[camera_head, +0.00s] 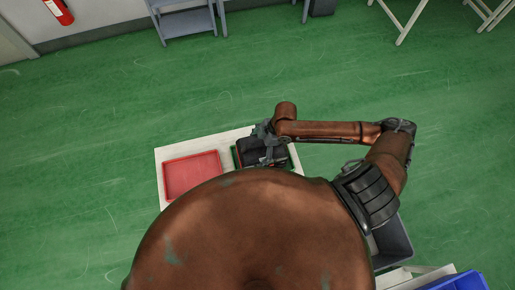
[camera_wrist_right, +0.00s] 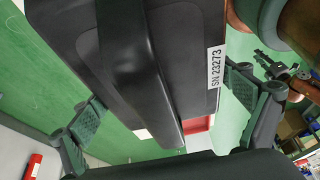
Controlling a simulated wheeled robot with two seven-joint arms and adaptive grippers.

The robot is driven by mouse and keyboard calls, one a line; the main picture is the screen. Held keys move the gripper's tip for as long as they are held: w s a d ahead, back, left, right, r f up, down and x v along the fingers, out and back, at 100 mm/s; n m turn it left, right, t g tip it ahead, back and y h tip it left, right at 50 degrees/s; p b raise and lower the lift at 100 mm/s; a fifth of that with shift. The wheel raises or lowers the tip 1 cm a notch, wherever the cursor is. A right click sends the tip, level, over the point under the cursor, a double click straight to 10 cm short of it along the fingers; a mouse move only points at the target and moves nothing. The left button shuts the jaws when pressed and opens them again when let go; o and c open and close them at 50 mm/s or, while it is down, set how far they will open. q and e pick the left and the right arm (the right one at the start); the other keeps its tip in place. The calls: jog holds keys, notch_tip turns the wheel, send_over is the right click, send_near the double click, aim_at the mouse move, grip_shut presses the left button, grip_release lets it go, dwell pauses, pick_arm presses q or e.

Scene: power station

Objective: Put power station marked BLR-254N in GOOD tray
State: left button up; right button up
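The power station (camera_head: 262,153) is a black box with a handle, at or in the green tray (camera_head: 235,157) on the white table. I cannot tell whether it rests on the tray floor. In the right wrist view its dark top (camera_wrist_right: 180,60) fills the middle, with a label reading SN 23273; BLR-254N is not readable. My right gripper (camera_head: 266,137) is above it. Its two fingers (camera_wrist_right: 168,110) stand wide apart on either side of the handle, with gaps visible, so it looks open. A small dark and brown arm part, perhaps my left gripper (camera_wrist_right: 275,68), shows at the right.
A red tray (camera_head: 192,176) lies left of the green one on the white table (camera_head: 160,160). A grey bin (camera_head: 396,250) and a blue bin (camera_head: 460,283) are at the lower right. Green floor around the table is clear. Grey shelving (camera_head: 187,22) stands far back.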

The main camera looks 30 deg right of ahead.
jog(key=shift+o, duration=0.7)
jog(key=shift+w+a+r, duration=0.1)
jog(key=shift+r, duration=0.05)
jog(key=shift+s+f, duration=0.25)
jog(key=shift+f, duration=0.05)
jog(key=shift+d+r, duration=0.3)
jog(key=shift+r, duration=0.15)
jog(key=v, duration=1.1)
jog(key=shift+r, duration=0.2)
jog(key=shift+w, duration=0.1)
